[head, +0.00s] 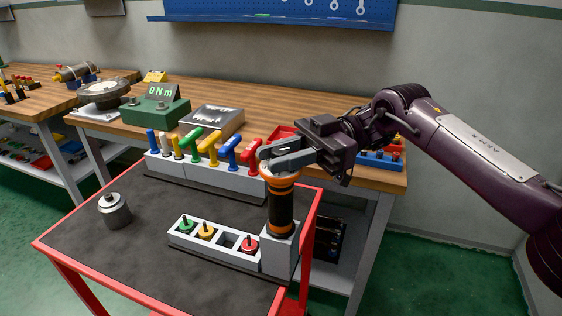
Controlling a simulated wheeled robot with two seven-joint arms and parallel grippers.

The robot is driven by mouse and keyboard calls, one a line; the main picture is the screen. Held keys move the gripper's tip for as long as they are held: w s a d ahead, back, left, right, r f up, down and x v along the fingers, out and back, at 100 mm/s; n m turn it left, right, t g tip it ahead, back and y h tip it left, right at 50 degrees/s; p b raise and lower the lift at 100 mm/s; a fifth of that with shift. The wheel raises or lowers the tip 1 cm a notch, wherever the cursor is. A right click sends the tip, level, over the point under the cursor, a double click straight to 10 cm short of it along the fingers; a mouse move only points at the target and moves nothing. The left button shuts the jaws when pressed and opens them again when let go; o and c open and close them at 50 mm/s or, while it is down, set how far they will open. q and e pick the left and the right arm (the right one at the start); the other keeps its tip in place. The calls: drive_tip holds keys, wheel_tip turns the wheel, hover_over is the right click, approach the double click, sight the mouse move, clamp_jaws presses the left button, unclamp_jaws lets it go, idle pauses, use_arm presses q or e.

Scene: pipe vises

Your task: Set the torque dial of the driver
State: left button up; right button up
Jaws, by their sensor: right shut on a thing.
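The driver (281,210), black with orange bands, stands upright in a white block (280,255) at the right end of the cart. My right gripper (271,160) is over its top end and shut on it, with the fingers reaching in from the right. The fingers cover the driver's top, so the torque dial and its setting cannot be read. A green display box (156,108) on the bench reads "0 Nm". My left gripper is not in view.
A white tray (213,247) with several coloured bits and an empty slot sits left of the driver. Several coloured-handled tools stand in a rack (205,173) behind.

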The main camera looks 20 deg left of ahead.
idle(0.4)
drive_tip(key=o, duration=1)
drive_tip(key=shift+c, duration=0.2)
